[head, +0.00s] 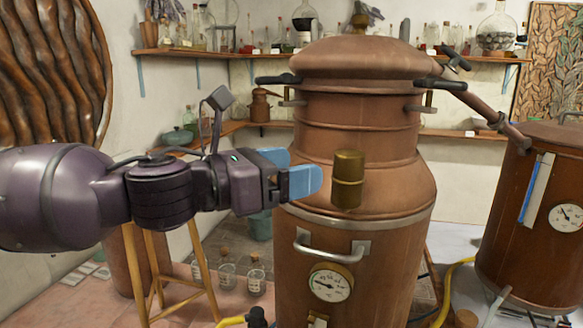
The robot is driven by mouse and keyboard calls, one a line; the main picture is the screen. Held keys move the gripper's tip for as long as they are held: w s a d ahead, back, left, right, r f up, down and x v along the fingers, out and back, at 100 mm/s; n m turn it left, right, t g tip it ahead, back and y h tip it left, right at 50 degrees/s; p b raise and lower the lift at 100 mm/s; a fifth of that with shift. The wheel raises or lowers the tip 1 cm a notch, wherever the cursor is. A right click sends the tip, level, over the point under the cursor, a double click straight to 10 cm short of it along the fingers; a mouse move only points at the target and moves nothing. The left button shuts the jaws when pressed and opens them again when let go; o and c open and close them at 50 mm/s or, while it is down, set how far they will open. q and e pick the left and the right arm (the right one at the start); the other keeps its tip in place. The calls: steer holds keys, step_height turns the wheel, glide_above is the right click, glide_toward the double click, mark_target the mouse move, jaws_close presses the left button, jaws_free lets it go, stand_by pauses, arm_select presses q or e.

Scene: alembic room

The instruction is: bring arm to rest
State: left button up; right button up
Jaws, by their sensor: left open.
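My left arm comes in from the left, stretched level across the picture. My left gripper (297,172) has blue fingers and is open, with nothing seen between them. Its tips point right, just left of a brass cylinder (348,180) that shows in front of the large copper still (365,240). A small gap shows between the fingertips and the cylinder. I cannot tell whether the cylinder is fixed to the still. My right gripper is not in view.
The still has a handle (331,250) and a round gauge (331,284). A second copper vessel (520,230) stands at right, joined by a pipe (485,107). A wooden stool (142,275) stands below my arm. Shelves (190,52) of bottles line the walls.

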arm_select(q)
steer(key=w+a+f+n+t+y, duration=0.2)
steer(key=w+a+f+n+t, duration=0.45)
steer(key=n, duration=0.95)
steer(key=w+a+f+n+t+y, duration=0.1)
steer(key=a+f+n+y, duration=0.15)
steer(key=f+n, duration=1.1)
steer(key=s+a+f+n+y, duration=0.3)
steer(key=a+f+n, duration=0.25)
steer(key=f, duration=0.25)
steer(key=s+a+f+n+y, duration=0.3)
steer(key=a+f+n+y, duration=0.15)
steer(key=f+n, duration=0.3)
steer(key=s+a+f+n+g+y, duration=0.1)
steer(key=s+a+f+n+g, duration=0.1)
steer(key=s+f, duration=0.7)
steer(key=s+a+f+n+g+y, duration=0.2)
steer(key=s+a+f, duration=0.3)
steer(key=s+f, duration=0.4)
steer(key=shift+s+f+g+y, duration=0.35)
steer(key=shift+s+g, duration=0.2)
steer(key=shift+s, duration=0.35)
